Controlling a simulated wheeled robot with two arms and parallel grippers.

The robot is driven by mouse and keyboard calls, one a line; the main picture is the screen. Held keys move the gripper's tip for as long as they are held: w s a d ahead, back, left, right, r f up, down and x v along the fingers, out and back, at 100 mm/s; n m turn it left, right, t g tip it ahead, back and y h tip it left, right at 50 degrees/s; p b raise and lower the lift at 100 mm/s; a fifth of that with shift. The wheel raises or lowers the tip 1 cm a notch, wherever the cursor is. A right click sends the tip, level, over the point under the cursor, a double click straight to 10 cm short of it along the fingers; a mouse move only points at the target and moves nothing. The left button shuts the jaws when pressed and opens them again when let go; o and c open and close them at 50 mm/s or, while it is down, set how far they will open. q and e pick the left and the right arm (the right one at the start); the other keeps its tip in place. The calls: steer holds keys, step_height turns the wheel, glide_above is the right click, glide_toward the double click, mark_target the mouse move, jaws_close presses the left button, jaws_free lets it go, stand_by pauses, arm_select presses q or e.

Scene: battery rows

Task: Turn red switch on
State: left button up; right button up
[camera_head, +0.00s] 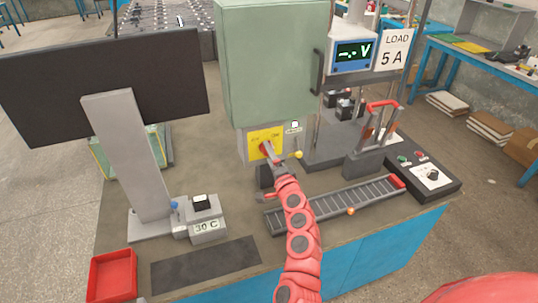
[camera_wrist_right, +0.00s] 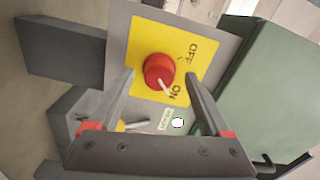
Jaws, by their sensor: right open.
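The red switch (camera_wrist_right: 158,70) is a round red knob on a yellow plate (camera_wrist_right: 140,40) marked OFF and ON. Its white pointer line (camera_wrist_right: 165,86) points toward the ON mark. In the head view, the yellow plate (camera_head: 254,140) is on the grey box below the green cabinet, and my gripper partly covers the knob. My right gripper (camera_head: 269,158) is at the plate. In the wrist view my right gripper (camera_wrist_right: 160,78) is open, one finger on each side of the knob. I cannot tell whether the fingers touch it. My left gripper is not in view.
The green cabinet (camera_head: 270,65) stands above the plate. A small yellow-tipped lever (camera_head: 298,155) is right of the switch. A dark rail (camera_head: 335,206) lies to the right of my forearm. A monitor (camera_head: 110,80) and a red tray (camera_head: 113,276) are to the left.

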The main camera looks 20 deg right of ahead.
steer(key=s+b, duration=0.2)
steer(key=s, duration=1.4)
steer(key=shift+d+b, duration=0.3)
steer(key=shift+d, duration=0.05)
steer(key=shift+f, duration=0.1)
